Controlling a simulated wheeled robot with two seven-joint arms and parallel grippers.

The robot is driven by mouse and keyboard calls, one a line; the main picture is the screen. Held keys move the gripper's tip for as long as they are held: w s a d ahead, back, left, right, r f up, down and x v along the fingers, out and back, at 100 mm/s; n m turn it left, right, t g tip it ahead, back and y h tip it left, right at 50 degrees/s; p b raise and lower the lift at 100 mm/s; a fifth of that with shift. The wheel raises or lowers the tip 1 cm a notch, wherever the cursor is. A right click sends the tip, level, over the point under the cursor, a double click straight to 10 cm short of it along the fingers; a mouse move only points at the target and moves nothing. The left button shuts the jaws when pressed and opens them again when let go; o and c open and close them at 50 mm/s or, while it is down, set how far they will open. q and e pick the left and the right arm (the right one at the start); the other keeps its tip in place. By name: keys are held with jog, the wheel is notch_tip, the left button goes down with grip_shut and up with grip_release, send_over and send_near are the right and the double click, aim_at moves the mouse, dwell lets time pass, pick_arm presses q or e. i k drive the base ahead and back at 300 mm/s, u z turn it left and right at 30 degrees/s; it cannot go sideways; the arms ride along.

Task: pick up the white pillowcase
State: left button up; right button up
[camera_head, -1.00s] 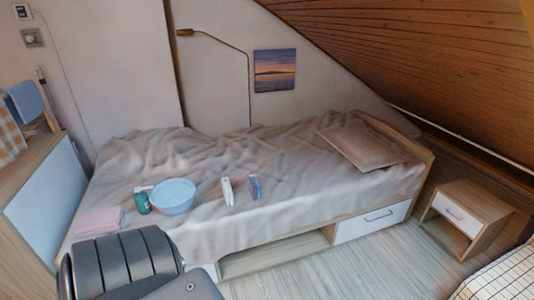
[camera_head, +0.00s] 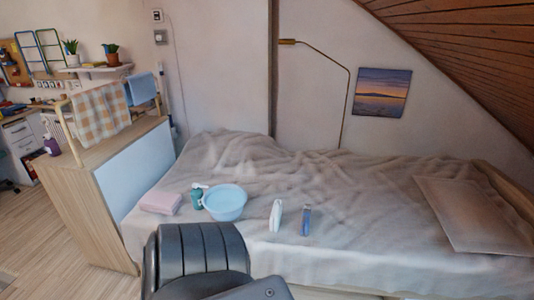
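I cannot make out a clearly white pillowcase. A pale beige-pink pillow (camera_head: 470,212) lies flat at the right end of the bed; I cannot tell whether its cover is the pillowcase. A folded pinkish cloth (camera_head: 160,202) lies on the bed's near left corner. Neither of my grippers is in view.
The bed (camera_head: 350,255) has a rumpled beige sheet. A blue basin (camera_head: 224,203), a green pump bottle (camera_head: 197,198), a white bottle (camera_head: 276,215) and a blue-grey item (camera_head: 306,221) stand near its front edge. A wooden cabinet (camera_head: 90,190) stands left, with open floor (camera_head: 40,245) beyond.

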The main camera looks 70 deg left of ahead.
aim_at(275, 218)
jog(key=u, duration=0.65)
jog(key=i, duration=0.85)
jog(key=u, duration=0.65)
